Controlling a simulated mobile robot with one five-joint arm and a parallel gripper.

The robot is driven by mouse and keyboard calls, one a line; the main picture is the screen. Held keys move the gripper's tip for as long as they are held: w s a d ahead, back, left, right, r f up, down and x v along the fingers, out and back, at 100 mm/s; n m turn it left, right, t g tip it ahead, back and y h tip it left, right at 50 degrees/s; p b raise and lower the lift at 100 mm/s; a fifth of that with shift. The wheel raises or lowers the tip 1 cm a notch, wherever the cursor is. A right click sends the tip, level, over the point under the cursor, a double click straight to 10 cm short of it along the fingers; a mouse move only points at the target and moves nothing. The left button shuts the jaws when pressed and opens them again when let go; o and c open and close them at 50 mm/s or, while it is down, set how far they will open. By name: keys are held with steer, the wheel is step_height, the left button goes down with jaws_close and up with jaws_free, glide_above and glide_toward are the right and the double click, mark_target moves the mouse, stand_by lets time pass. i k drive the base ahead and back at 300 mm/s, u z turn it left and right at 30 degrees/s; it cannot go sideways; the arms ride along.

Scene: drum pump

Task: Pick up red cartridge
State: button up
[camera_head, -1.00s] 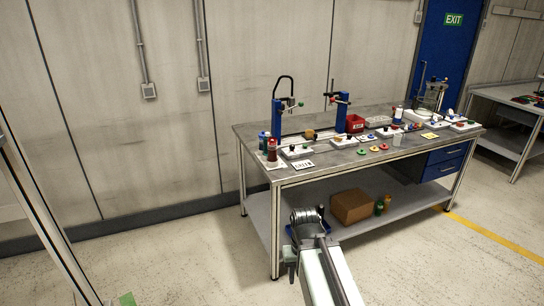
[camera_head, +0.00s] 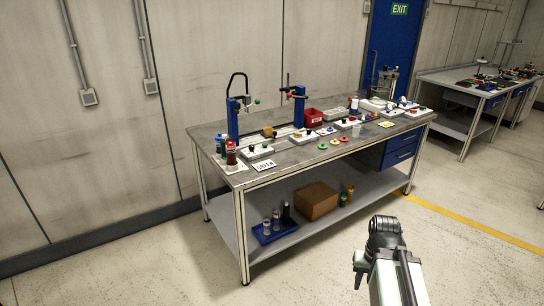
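A red cartridge (camera_head: 231,153) stands upright near the left front corner of the workbench top (camera_head: 300,158). A blue cartridge (camera_head: 221,143) stands just behind and left of it. My arm (camera_head: 390,262) comes in from the bottom right and is over the floor in the picture, in front of the bench and well right of the red cartridge. My gripper's fingers cannot be made out at its end, so its opening is unclear. Nothing can be seen held.
Switch boxes, coloured rings, a red bin (camera_head: 313,117) and blue posts crowd the bench top. The lower shelf holds a blue tray (camera_head: 275,235) with cylinders and a cardboard box (camera_head: 316,201). Another bench (camera_head: 455,92) stands at the far right. Floor in front is clear.

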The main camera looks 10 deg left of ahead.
mark_target(230, 148)
steer(key=z, duration=0.7)
steer(key=i, duration=2.3)
steer(key=u, duration=4.45)
steer(key=i, duration=1.05)
